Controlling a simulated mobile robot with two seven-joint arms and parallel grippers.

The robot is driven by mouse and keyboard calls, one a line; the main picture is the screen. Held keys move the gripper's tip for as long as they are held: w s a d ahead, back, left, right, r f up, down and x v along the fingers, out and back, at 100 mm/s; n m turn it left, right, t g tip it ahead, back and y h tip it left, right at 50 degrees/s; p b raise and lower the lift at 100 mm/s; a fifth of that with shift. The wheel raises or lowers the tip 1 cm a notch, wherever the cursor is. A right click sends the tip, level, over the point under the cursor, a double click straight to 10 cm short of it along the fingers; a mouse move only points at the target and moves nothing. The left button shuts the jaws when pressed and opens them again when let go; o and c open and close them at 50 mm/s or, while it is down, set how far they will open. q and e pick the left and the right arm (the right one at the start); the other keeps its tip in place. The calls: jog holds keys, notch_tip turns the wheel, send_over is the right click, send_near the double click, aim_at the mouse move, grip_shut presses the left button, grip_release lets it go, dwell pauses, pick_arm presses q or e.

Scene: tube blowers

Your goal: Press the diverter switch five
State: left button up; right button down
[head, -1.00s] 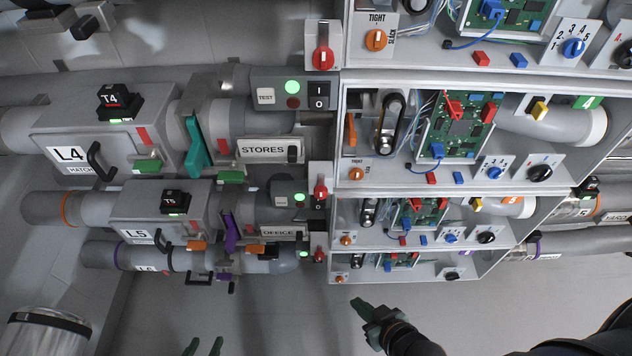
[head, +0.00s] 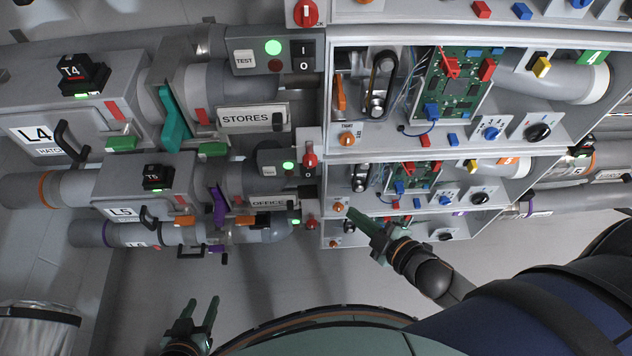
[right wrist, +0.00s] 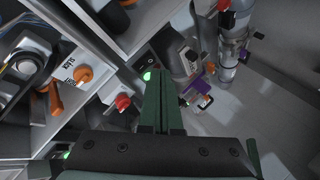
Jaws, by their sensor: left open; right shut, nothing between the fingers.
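No part in view is readably marked as a diverter switch. Row five has the grey L5 unit (head: 150,173) with a T5 box (head: 158,177), and a small OFFICE panel (head: 270,165) with a lit green lamp. The row-five bay (head: 412,180) beside it holds a green board, a blue knob (head: 445,200) and a black knob (head: 480,199). My right gripper (head: 360,220) is shut and empty, its tips in front of the lower bays' left end. In the right wrist view its fingers (right wrist: 162,95) point towards a lit green lamp (right wrist: 147,76). My left gripper (head: 203,310) is open and empty, low at left.
The row-four bay (head: 470,125) and STORES panel (head: 252,118) lie above. A red knob (head: 310,160) sticks out between the OFFICE panel and the bays; a red knob (right wrist: 122,102) is close left of the fingers in the right wrist view. The floor (head: 270,280) below is clear.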

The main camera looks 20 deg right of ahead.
jog(key=n+y, duration=0.1)
jog(key=n, duration=0.1)
jog(key=r+n+y, duration=0.1)
jog(key=n, duration=0.2)
jog(key=a+r+n+y, duration=0.1)
jog(key=n, duration=0.2)
jog(key=shift+w+a+r+y, duration=0.1)
jog(key=shift+w+r+y, duration=0.15)
jog(key=shift+w+y, duration=0.05)
jog(key=shift+w, duration=0.15)
send_near(303, 175)
jog(key=w+a, duration=0.3)
jog(key=w, duration=0.1)
jog(key=shift+w+f, duration=0.4)
jog(key=shift+f, duration=0.3)
